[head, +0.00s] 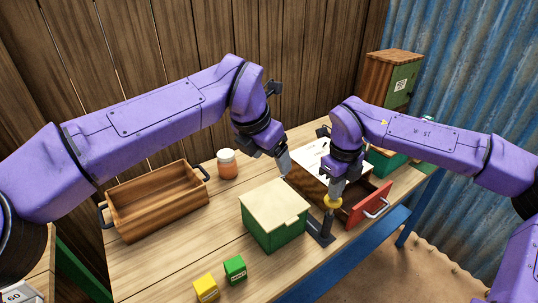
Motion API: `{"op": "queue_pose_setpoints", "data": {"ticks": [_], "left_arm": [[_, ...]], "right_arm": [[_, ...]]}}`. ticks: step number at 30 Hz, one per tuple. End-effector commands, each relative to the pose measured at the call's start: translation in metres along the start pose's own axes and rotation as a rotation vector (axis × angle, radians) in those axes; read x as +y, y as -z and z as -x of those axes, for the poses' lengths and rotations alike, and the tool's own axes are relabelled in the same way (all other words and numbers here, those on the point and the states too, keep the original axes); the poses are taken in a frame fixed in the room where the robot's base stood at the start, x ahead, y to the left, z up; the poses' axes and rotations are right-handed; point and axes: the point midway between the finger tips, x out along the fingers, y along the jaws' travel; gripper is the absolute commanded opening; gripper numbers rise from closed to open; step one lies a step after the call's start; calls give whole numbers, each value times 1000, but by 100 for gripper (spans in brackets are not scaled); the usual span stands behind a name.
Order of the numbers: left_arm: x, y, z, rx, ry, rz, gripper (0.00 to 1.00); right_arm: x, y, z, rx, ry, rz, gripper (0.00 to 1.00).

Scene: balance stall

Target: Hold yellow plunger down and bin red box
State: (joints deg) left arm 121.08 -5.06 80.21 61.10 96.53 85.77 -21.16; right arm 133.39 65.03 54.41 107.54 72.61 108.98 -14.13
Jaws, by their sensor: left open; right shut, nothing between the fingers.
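The yellow plunger (333,202) sits on a dark post with a flat base, in front of an open drawer with a red front (369,206). My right gripper (336,191) is shut, pointing down directly over the plunger and seeming to touch its top. I cannot tell how far the plunger is pressed. My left gripper (285,162) is open and empty, above the drawer's left end, behind a green box with a cream lid (272,232). I see no separate red box; the drawer's inside is partly hidden by my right gripper and the green box.
A wooden tray with dark handles (155,224) stands at left, beside an orange jar (227,164). A yellow block (206,288) and a green block (235,268) lie near the front edge. A wooden hive-like box (390,80) stands at back right. The table between tray and green box is clear.

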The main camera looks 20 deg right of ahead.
Motion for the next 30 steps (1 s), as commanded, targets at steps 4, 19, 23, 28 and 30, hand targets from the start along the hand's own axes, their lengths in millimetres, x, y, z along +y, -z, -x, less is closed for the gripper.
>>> {"op": "queue_pose_setpoints", "data": {"ticks": [4,19,23,28,30], "left_arm": [[0,-6,15,0,0,0,76],[0,-21,50,0,0,0,76],[0,-21,50,0,0,0,76],[0,-20,49,0,0,0,76],[0,-20,48,0,0,0,76]], "right_arm": [[0,0,18,-1,0,0,0],[0,0,58,-2,1,0,0],[0,0,58,-1,1,0,0],[0,0,57,-2,1,0,0],[0,-1,61,-4,2,1,0]]}}
